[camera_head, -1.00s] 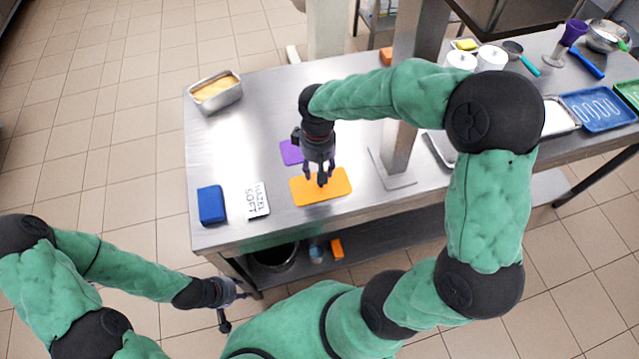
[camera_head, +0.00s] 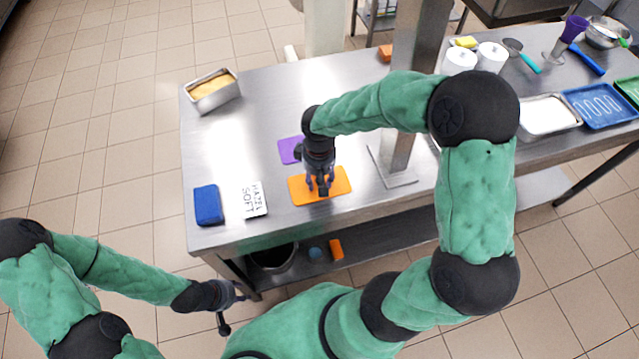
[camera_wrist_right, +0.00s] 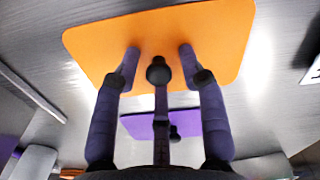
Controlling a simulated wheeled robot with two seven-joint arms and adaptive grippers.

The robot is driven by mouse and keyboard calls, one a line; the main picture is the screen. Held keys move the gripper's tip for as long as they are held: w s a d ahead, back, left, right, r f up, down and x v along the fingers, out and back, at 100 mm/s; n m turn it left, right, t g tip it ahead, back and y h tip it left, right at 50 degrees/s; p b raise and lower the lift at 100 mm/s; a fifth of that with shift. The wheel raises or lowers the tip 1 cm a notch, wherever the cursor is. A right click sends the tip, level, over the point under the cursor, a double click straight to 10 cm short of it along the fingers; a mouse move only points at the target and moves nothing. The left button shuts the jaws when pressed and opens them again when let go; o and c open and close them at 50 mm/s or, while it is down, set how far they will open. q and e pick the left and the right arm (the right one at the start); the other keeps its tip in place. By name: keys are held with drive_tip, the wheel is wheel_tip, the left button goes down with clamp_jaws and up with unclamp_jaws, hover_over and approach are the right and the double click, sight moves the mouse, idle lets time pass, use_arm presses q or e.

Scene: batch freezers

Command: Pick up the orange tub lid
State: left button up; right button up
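The orange tub lid (camera_head: 341,183) is a flat rounded rectangle lying on the steel table. It also fills the top of the right wrist view (camera_wrist_right: 95,45). My right gripper (camera_head: 321,190) points down at the middle of the lid. In the right wrist view its fingers (camera_wrist_right: 159,58) are spread apart over the orange surface with nothing between them. I cannot tell whether the fingertips touch the lid. My left gripper (camera_head: 233,300) hangs empty off the table's front left side, its fingers apart.
A purple lid (camera_head: 289,150) lies just behind the orange one. A white label card (camera_head: 253,200) and a blue block (camera_head: 208,205) lie to the left. A steel pan (camera_head: 212,92) stands at the back left. A metal post (camera_head: 400,150) rises on the right.

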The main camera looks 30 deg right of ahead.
clamp_jaws()
